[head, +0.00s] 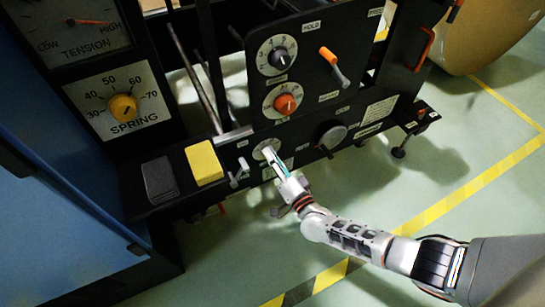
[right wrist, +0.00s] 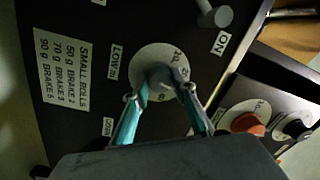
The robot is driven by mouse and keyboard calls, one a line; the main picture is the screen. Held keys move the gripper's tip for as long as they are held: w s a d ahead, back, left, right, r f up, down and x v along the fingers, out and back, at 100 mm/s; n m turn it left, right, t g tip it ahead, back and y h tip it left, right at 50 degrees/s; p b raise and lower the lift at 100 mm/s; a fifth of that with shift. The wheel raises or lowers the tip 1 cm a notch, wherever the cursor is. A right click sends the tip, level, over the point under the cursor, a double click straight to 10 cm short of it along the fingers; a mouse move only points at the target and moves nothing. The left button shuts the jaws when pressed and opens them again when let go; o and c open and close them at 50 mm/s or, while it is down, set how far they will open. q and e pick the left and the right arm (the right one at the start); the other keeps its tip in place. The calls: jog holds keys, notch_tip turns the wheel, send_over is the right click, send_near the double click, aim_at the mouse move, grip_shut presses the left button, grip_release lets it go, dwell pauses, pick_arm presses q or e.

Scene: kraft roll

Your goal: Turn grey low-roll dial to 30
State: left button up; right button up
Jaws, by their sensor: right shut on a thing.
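The grey low-roll dial (right wrist: 160,80) sits on a pale round scale plate on the black panel, beside a label that begins "LOW". My right gripper (right wrist: 163,90) is shut on the dial, one teal-sided finger on each side of its knob. In the head view the same gripper (head: 271,157) reaches up from the lower right to the pale scale plate (head: 262,147) and hides most of the knob. The scale figures are too small and too covered to read, so I cannot tell the setting. My left gripper is not in view.
Above stand a dark grey HOLD-side dial (head: 277,56), an orange dial (head: 285,104) and an orange-topped lever (head: 335,67). A yellow pedal (head: 204,163) and a black pedal (head: 159,180) are left. Open floor lies right.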

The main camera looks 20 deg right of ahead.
jog(key=shift+m, duration=0.7)
jog(key=o, duration=1.1)
jog(key=s, duration=0.8)
jog(key=s+d, duration=0.1)
jog(key=s, duration=0.3)
jog(key=shift+f, duration=0.35)
